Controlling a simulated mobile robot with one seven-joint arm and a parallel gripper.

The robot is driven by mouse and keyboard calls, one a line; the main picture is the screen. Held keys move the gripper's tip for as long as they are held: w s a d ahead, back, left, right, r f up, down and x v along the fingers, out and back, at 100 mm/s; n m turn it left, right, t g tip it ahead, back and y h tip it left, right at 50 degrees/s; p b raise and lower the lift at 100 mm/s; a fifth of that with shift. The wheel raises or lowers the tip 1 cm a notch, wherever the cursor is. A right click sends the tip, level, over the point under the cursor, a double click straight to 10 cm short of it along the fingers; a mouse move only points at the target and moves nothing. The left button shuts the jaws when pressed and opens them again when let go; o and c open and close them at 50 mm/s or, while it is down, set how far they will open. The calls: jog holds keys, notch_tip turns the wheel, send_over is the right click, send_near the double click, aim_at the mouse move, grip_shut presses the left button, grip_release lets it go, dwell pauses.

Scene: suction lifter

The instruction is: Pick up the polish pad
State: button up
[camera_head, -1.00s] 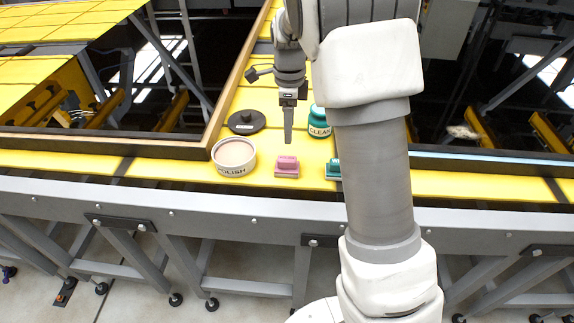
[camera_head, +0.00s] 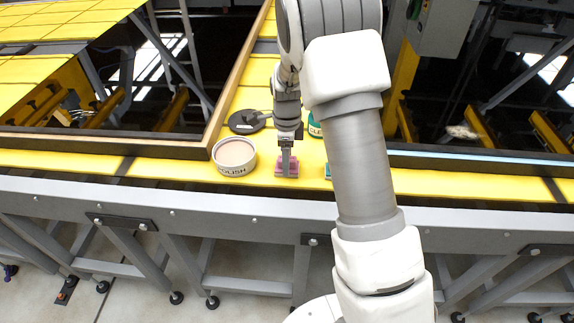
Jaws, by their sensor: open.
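The polish pad is a small pink block (camera_head: 280,171) on the yellow table surface, right of the polish tub. My gripper (camera_head: 286,172) is right over the pad, pointing down, with its finger in front of the pad's middle. Only one finger shows clearly, edge-on, and it hides part of the pad. The jaws are open; whether they touch the pad I cannot tell. The polish tub (camera_head: 235,157) is a round white container with pinkish contents and a "POLISH" label.
A green "CLEAN" container (camera_head: 315,127) and a teal pad (camera_head: 328,171) are partly hidden behind my arm. A raised brown frame edge (camera_head: 231,80) runs left of these things. The table's front edge is close to the pad.

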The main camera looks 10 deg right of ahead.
jog(key=c, duration=1)
jog(key=shift+r, duration=0.45)
jog(key=r, duration=0.3)
jog(key=shift+s+d+r+b, duration=0.25)
jog(key=shift+r+b, duration=0.05)
jog(key=shift+r, duration=0.1)
jog(key=s+d+r+b, duration=0.1)
jog(key=s+d+r, duration=0.5)
jog(key=s+d, duration=0.1)
jog(key=shift+s+r, duration=0.2)
jog(key=shift+s, duration=0.5)
jog(key=o, duration=0.6)
jog(key=shift+w, duration=0.1)
jog(key=c, duration=0.4)
